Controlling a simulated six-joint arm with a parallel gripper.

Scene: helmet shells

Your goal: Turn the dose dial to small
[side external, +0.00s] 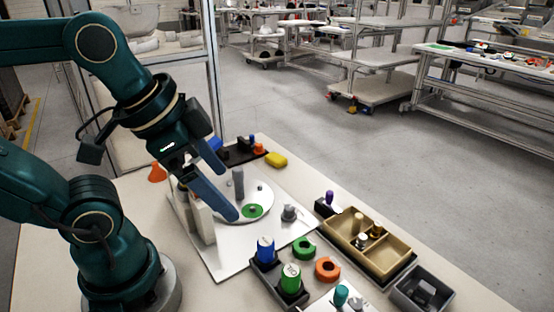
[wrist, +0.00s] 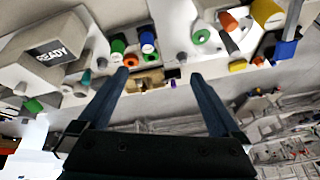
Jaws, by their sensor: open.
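A small grey knob (side external: 289,213) stands on the right part of a white plate (side external: 222,262) in the side view. It looks like a dial, but I cannot read any mark or setting, and I cannot tell for sure that it is the dose dial. My gripper (side external: 226,190) is open, its two blue fingers spread above the left part of the plate, apart from the knob. In the wrist view my gripper (wrist: 159,76) also shows open, with nothing held between its fingers.
The plate carries a round disc with a grey post (side external: 238,182) and a green piece (side external: 252,211). Blue (side external: 265,250) and green (side external: 290,279) capped cylinders, green and orange rings (side external: 327,269), and a tan tray (side external: 398,257) stand nearby. A READY display (wrist: 54,51) shows in the wrist view.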

